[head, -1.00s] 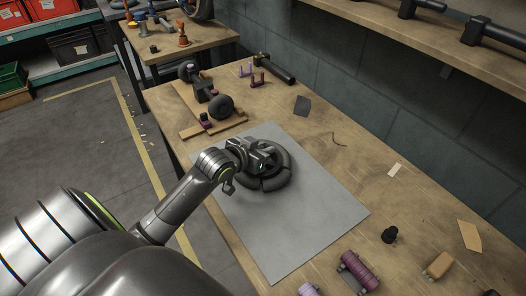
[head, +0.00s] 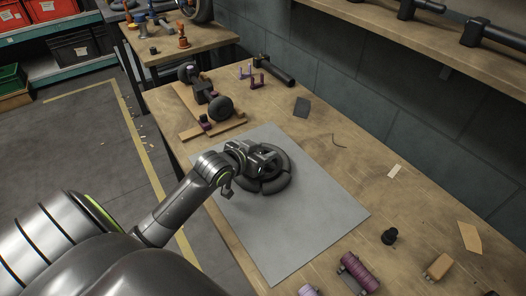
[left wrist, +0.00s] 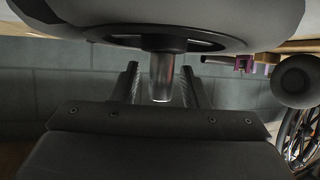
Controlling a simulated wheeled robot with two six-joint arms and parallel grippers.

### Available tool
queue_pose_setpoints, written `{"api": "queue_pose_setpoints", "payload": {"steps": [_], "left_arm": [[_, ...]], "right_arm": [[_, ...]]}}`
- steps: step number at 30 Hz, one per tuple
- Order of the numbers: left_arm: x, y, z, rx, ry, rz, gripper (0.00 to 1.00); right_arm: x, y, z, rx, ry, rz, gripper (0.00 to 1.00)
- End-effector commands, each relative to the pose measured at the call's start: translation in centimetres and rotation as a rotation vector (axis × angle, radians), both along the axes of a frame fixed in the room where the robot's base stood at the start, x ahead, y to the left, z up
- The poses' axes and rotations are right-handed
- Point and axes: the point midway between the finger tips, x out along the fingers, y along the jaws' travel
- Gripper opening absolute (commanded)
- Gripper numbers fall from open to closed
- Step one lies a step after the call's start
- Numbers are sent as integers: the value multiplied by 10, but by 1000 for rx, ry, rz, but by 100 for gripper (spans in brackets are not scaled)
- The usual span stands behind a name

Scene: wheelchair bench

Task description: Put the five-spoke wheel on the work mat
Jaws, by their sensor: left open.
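The dark wheel (head: 278,181) lies flat on the grey work mat (head: 315,215), near its far left part. My left gripper and arm cover its middle and left side, so its spokes cannot be counted. My left gripper (head: 268,158) is over the wheel's middle, with its jaws open. In the left wrist view, the wheel's grey underside or rim (left wrist: 160,20) fills the top. A metal hub stub (left wrist: 162,75) stands between the spread fingers of the gripper (left wrist: 160,88), with gaps on both sides. My right gripper is not in view.
A wooden board with a small dark-wheeled assembly (head: 207,103) stands beyond the mat. Purple brackets (head: 257,80) and a black tool (head: 275,70) lie further back. Purple spools (head: 358,272) and a black knob (head: 390,236) are at the near right. The near mat is clear.

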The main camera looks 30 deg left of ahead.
Motion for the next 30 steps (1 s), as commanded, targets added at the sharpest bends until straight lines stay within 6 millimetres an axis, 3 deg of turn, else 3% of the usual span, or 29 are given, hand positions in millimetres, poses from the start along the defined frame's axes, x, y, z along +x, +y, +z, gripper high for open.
{"api": "queue_pose_setpoints", "payload": {"steps": [15, 21, 30], "left_arm": [[-87, 7, 43, 3, 3, -1, 41], [-101, 8, 49, 2, 2, -1, 41], [-103, 8, 50, 0, 1, 0, 41]], "right_arm": [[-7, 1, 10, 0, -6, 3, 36], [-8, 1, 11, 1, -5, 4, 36], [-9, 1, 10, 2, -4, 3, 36]]}}
